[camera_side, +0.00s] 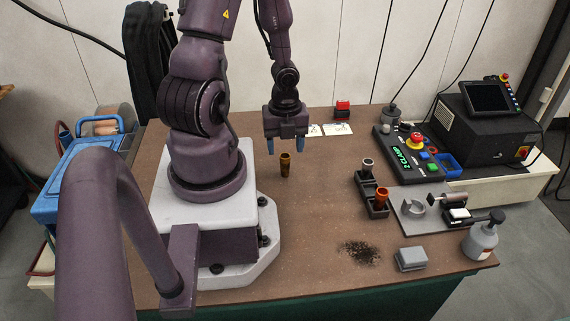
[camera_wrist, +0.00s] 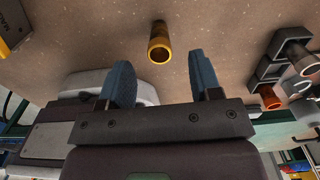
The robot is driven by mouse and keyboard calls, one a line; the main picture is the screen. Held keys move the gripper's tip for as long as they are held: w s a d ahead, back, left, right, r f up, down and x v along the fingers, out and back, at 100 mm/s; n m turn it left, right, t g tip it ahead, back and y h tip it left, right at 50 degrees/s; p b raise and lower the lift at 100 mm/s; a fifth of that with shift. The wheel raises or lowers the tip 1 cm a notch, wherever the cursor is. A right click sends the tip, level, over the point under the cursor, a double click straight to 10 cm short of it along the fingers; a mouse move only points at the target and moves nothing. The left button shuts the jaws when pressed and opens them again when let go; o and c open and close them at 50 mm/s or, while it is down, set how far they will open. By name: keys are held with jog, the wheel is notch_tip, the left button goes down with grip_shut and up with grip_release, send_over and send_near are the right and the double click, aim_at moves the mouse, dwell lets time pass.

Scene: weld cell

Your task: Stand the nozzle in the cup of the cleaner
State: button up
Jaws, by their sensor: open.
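A brass-coloured nozzle (camera_side: 285,166) stands upright on the brown table, right of my arm's base. In the wrist view the nozzle (camera_wrist: 159,44) shows its open end, just beyond the blue fingertips. My gripper (camera_side: 286,147) is open and points down above the nozzle, with nothing between its fingers. In the wrist view my gripper (camera_wrist: 160,63) has its fingers wide apart. Two joined dark square holders stand to the right: one holds a grey cylinder (camera_side: 367,165), the other an orange-copper one (camera_side: 381,196). I cannot tell for certain which part is the cleaner's cup.
A grey plate (camera_side: 408,224) with a C-shaped clamp lies at the right. A spray bottle (camera_side: 481,240), a grey block (camera_side: 410,259) and dark grit (camera_side: 359,252) are near the front. A control panel (camera_side: 409,151) stands behind. The table between nozzle and holders is clear.

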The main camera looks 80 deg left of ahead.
aim_at(285, 156)
jog(key=shift+f, duration=0.8)
jog(key=shift+d+f, duration=0.15)
jog(key=shift+f, duration=1.65)
grip_shut()
jog(key=shift+r, duration=0.2)
